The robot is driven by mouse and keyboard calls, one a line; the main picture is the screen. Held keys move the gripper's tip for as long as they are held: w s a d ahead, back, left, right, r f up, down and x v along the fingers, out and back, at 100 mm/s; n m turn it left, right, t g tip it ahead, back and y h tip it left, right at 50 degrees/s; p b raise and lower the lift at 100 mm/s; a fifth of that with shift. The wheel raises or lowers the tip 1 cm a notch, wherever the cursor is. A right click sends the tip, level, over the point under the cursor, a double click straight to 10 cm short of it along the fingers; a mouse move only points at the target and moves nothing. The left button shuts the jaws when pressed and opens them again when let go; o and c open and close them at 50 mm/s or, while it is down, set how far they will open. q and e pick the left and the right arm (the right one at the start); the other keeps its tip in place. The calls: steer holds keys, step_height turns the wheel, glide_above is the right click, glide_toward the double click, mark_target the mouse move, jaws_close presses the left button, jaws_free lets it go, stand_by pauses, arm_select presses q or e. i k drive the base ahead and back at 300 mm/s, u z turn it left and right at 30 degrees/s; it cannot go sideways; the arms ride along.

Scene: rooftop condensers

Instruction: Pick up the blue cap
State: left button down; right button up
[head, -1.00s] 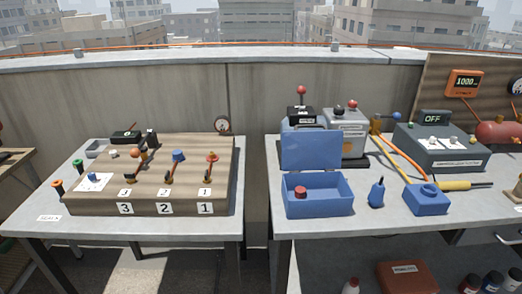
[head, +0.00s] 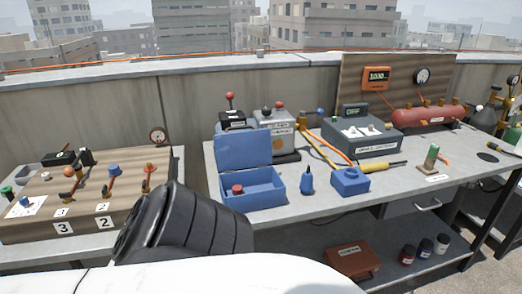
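In the head view, a blue cap-like piece (head: 113,169) sits on top of the post behind label 2 on the wooden block (head: 42,217) on the left table. A smaller blue piece (head: 25,201) stands on a white sheet left of it; I cannot tell for sure which is the blue cap. A dark ribbed part of my arm with a white link fills the lower middle and covers the block's right front corner. No fingertips of either gripper show.
The right table (head: 404,181) holds an open blue box (head: 252,195) with a red cap (head: 237,189) inside, a blue bottle (head: 307,183), a blue block (head: 349,182) and a grey meter box (head: 362,137). A red case (head: 352,260) lies on the shelf below. A parapet runs behind.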

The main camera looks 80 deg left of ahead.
mark_target(113, 169)
steer(key=k, duration=2.3)
steer(key=u, duration=0.75)
